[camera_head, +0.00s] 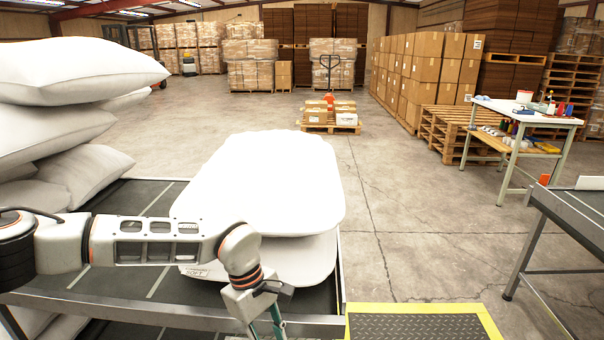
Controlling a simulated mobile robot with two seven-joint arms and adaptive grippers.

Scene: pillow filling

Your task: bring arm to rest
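My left arm (160,243) comes in from the left and reaches across the front of the dark table (100,285). Its wrist bends downward near the table's front edge. My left gripper (268,329) points down at the bottom edge of the picture. Its fingertips are cut off, so I cannot tell whether it is open or shut. My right arm and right gripper are not in view. White pillows (262,180) lie stacked flat on the table just beyond my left wrist. The arm hides part of their near side.
A tall pile of white pillows (75,75) stands at the left. A yellow-edged dark platform (418,326) lies at the front. A grey table (580,208) stands at the right, with a cluttered workbench (525,114) behind it. The concrete floor between is clear.

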